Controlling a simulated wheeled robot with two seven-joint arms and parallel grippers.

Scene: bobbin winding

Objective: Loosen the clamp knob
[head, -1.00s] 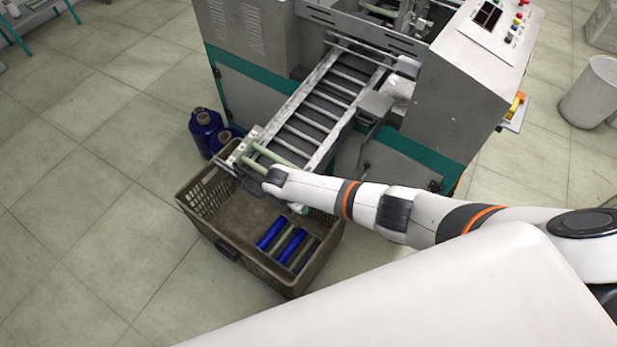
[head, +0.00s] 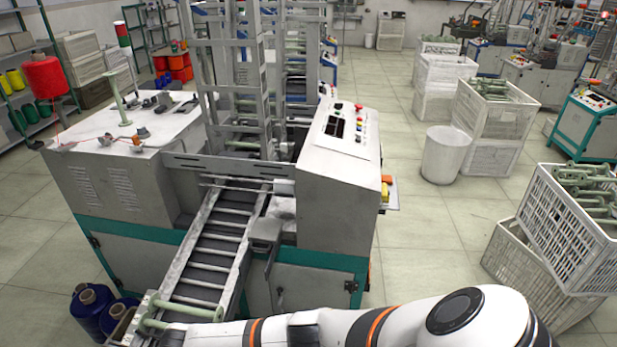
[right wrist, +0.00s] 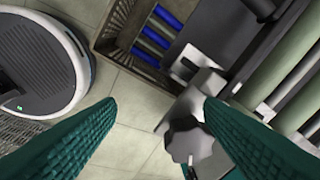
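The clamp knob (right wrist: 187,141) is a grey lobed knob in the right wrist view. It sits between the two teal fingers of my right gripper (right wrist: 158,106), closer to the right finger, which hides part of its mount. The fingers are wide apart with clear floor between knob and left finger. A grey metal bracket (right wrist: 200,88) is just above the knob. In the head view my right arm reaches in along the bottom to the chute's lower end; its gripper and the knob cannot be made out there. My left gripper is not in view.
The roller chute (head: 212,250) slopes down from the winding machine (head: 335,170), with a pale green bobbin (head: 180,308) at its lower end. Blue yarn cones (head: 90,302) stand left of it. A crate (right wrist: 110,30) with blue bobbins shows in the wrist view.

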